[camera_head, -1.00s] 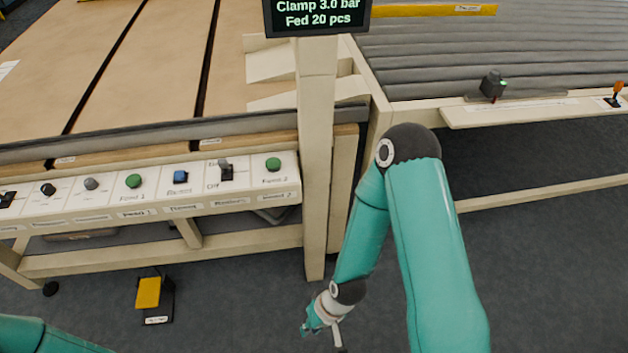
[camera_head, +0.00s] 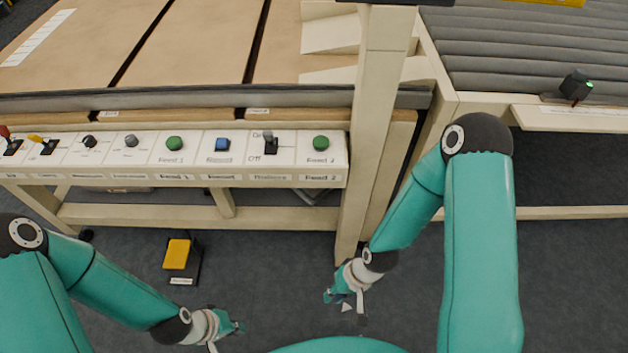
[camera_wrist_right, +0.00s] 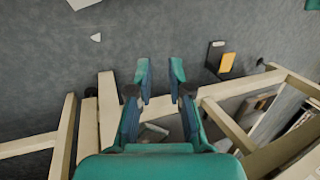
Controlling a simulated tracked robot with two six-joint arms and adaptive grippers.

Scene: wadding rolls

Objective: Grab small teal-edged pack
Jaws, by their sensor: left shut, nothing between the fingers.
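I cannot make out a small teal-edged pack in either view. My left gripper (camera_head: 238,327) is low in the head view, over the dark floor, shut and empty. My right gripper (camera_head: 330,297) hangs in front of the machine's post, pointing down and left. In the right wrist view its two fingers (camera_wrist_right: 161,76) stand apart with nothing between them.
A control shelf (camera_head: 180,178) with buttons and switches runs along the beige machine frame. A yellow-topped pedal (camera_head: 177,254) sits on the floor, also in the wrist view (camera_wrist_right: 226,62). A small white piece (camera_wrist_right: 96,37) lies on the floor. Grey rollers (camera_head: 530,50) are at right.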

